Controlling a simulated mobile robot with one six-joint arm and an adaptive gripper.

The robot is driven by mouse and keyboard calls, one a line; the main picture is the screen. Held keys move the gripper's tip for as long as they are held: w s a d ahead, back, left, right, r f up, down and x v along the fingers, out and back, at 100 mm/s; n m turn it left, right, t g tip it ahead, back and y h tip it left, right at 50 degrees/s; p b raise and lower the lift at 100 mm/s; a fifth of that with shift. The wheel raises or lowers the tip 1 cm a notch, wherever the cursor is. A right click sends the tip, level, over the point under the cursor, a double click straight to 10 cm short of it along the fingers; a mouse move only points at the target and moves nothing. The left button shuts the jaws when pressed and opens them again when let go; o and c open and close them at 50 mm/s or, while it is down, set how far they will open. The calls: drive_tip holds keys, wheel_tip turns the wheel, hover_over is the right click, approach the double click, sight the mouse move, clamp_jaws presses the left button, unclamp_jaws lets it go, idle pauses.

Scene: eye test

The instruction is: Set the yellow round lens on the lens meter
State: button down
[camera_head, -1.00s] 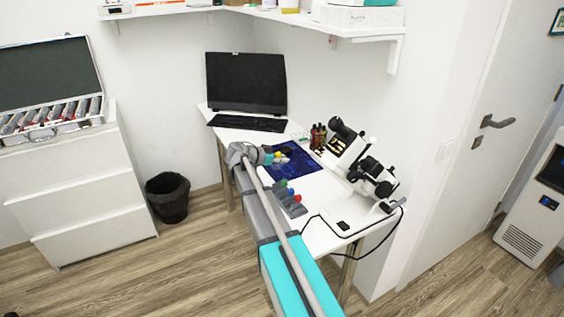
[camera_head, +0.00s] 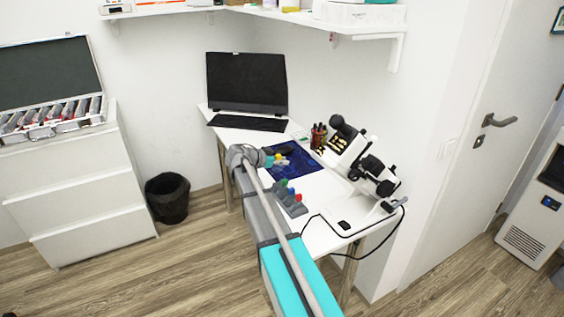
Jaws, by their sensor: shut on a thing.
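The yellow round lens (camera_head: 278,157) is a small yellow spot at the end of my arm, above the dark blue mat (camera_head: 297,169). My gripper (camera_head: 284,151) is shut on it; the fingers are small and partly hidden by the wrist. The lens meter (camera_head: 372,172) is the white and black instrument on the right side of the white desk. It stands to the right of my gripper, well apart from it.
A grey rack (camera_head: 292,204) with blue, green and red pieces stands on the desk beside my arm. A pen holder (camera_head: 318,137), a keyboard (camera_head: 247,122) and a monitor (camera_head: 247,81) are farther back. A black cable (camera_head: 318,216) runs along the front right. Bare desk lies between rack and lens meter.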

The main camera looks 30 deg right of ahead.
drive_tip(key=shift+f+b, duration=3.7)
drive_tip(key=shift+f, duration=0.1)
drive_tip(key=shift+f, duration=0.3)
drive_tip(key=c, duration=0.6)
unclamp_jaws()
drive_tip(key=shift+r, duration=0.2)
